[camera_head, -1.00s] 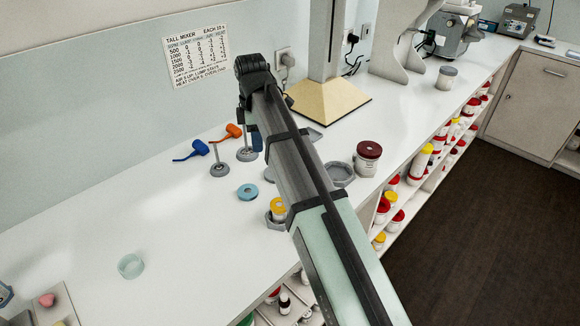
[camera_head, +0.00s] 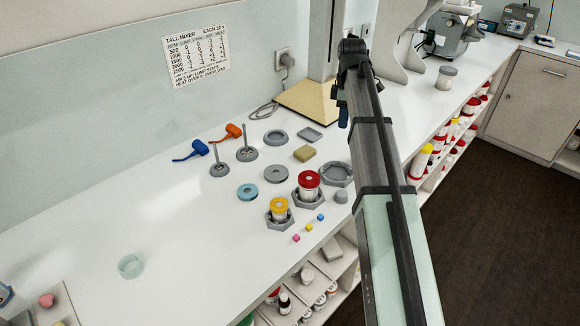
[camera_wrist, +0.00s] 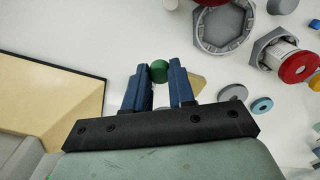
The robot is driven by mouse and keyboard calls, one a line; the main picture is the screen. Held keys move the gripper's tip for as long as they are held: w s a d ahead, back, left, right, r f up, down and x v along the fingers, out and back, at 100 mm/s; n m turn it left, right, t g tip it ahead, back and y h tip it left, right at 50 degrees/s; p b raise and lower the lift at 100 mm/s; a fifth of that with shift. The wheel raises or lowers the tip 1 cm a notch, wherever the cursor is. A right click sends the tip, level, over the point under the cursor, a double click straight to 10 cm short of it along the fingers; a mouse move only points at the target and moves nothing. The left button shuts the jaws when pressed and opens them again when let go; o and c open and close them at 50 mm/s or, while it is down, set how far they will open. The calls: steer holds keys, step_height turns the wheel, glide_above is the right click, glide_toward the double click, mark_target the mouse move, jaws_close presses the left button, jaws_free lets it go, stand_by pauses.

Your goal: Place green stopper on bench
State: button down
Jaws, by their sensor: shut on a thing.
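The green stopper (camera_wrist: 159,71) shows in the wrist view between the blue fingertips of my gripper (camera_wrist: 160,76), which is shut on it. In the head view my gripper (camera_head: 343,115) is over the back of the white bench (camera_head: 110,215), near the cream base plate. I cannot make out the stopper there. In the wrist view white bench surface shows beyond the stopper, and I cannot tell how high above it the stopper is.
The cream base plate (camera_head: 300,103) stands at the back. Left of my arm are a tan block (camera_head: 304,153), grey discs, a red-topped jar (camera_head: 308,184), a yellow-topped jar (camera_head: 279,208) and small cubes. The left part of the bench has wide free room.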

mark_target(338, 151)
steer(key=shift+w+r, duration=0.1)
steer(key=shift+w, duration=0.3)
steer(key=shift+f, duration=5)
steer(key=shift+f, duration=0.15)
steer(key=c, duration=0.9)
jaws_free()
steer(key=shift+c, duration=0.2)
step_height(338, 151, up, 12)
steer(key=shift+r, duration=0.2)
